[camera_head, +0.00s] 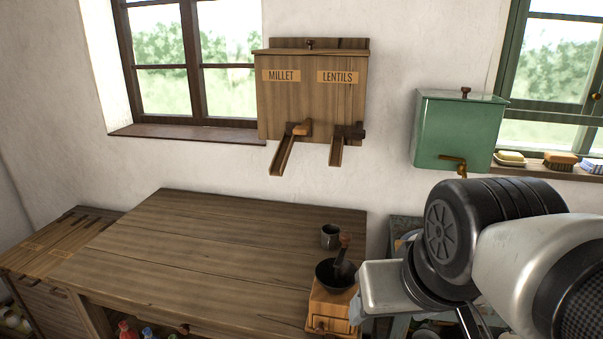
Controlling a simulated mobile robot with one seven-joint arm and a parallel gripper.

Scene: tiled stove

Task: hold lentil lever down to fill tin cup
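A wooden dispenser box (311,105) hangs on the wall, labelled MILLET on its left half and LENTILS on its right. The lentil lever (352,131) is a dark wooden piece above the right chute (336,153). My arm comes in from the lower right. A pale block at its end looks like my gripper's body (388,286); its fingers cannot be made out. It is right of the cup and well below the lever.
A wooden grinder (331,305) with a dark bowl stands at the table's right edge, in front of the cup and beside my arm. The millet lever (301,129) is left of the lentil lever. A green tank (458,130) hangs at right. The table's left and middle are clear.

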